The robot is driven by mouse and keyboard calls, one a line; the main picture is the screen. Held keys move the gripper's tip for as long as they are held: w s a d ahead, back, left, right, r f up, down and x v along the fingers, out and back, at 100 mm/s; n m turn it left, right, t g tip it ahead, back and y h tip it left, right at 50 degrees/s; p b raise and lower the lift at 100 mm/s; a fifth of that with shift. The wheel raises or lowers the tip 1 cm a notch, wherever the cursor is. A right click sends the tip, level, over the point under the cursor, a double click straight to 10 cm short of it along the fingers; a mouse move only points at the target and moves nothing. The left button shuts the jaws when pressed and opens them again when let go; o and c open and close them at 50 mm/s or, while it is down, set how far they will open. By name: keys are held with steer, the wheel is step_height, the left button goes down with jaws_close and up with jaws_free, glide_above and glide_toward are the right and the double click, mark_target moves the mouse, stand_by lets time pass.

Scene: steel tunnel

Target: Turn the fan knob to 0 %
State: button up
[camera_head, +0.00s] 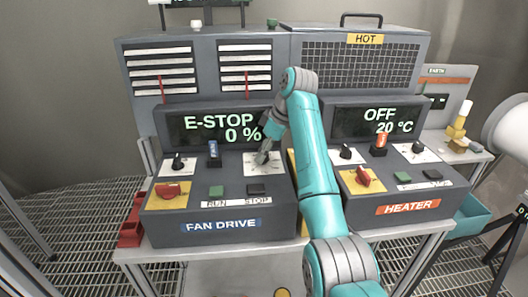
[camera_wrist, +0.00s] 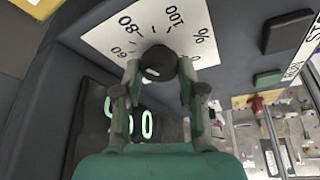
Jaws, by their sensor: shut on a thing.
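The fan drive panel (camera_head: 221,225) stands on the left of the bench, with a display (camera_head: 224,128) reading "E-STOP 0 %". My gripper (camera_head: 263,157) reaches down to the white dial plate (camera_head: 258,169) at the panel's upper right, and it hides the knob there. In the wrist view the black fan knob (camera_wrist: 158,62) sits between the two fingers of my gripper (camera_wrist: 160,78), which are shut on it. The dial plate (camera_wrist: 110,40) shows 60, 80, 100 and a % sign. The knob's pointer is hidden, so I cannot tell its setting.
A red switch (camera_head: 170,190), a black knob (camera_head: 178,163), a blue lever (camera_head: 214,152), and green (camera_head: 216,191) and black (camera_head: 256,189) buttons share the panel. The heater panel (camera_head: 408,209), its display reading "OFF 20 °C", stands to the right, partly behind my arm.

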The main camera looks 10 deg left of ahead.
steer(key=n+g, duration=0.1)
steer(key=n, duration=0.3)
steer(key=shift+w+g, duration=0.1)
steer(key=shift+g, duration=0.3)
steer(key=shift+n+g+h, duration=0.3)
steer(key=shift+n+g, duration=0.3)
steer(key=shift+n, duration=1.3)
steer(key=shift+w, duration=0.1)
steer(key=o, duration=1.1)
steer(key=shift+o, duration=0.2)
